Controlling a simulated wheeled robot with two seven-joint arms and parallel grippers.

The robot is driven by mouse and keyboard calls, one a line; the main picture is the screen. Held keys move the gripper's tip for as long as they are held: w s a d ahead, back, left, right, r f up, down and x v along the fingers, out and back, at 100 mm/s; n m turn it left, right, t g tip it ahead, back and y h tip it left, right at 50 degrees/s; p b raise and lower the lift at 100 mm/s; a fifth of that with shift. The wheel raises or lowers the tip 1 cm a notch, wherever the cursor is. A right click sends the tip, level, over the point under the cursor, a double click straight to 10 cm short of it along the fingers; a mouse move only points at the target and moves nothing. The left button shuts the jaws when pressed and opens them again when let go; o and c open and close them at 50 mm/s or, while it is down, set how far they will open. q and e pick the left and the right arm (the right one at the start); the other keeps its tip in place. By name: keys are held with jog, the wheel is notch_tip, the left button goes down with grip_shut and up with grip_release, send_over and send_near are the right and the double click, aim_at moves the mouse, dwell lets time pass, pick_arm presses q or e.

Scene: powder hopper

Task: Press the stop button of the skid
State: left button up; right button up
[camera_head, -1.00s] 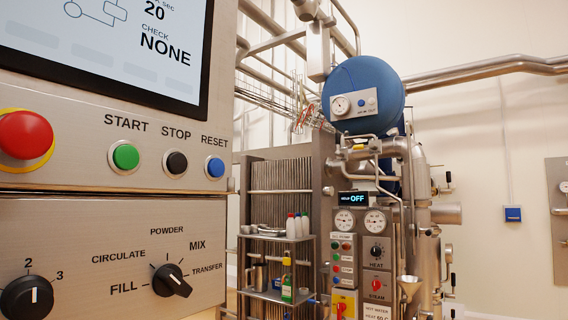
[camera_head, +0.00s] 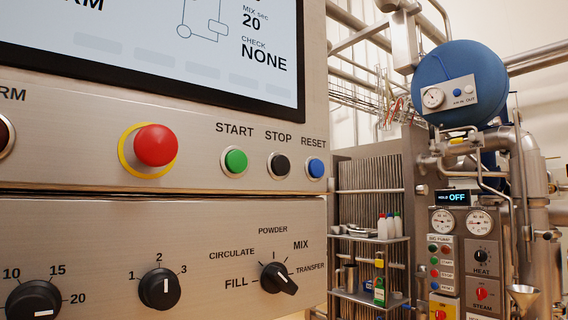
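The black stop button (camera_head: 279,165) sits on the upper steel control panel (camera_head: 60,125) under the word STOP. The green start button (camera_head: 235,161) is to its left and the blue reset button (camera_head: 316,167) to its right. A large red mushroom button (camera_head: 155,146) on a yellow ring is farther left. Neither gripper is in view, and nothing touches the stop button.
A screen (camera_head: 150,40) is above the buttons. Below are the rotary selector (camera_head: 278,279), pointing near TRANSFER, and a numbered knob (camera_head: 159,288). A steel rack with bottles (camera_head: 387,226) and a skid with gauges (camera_head: 442,220) stand behind at right.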

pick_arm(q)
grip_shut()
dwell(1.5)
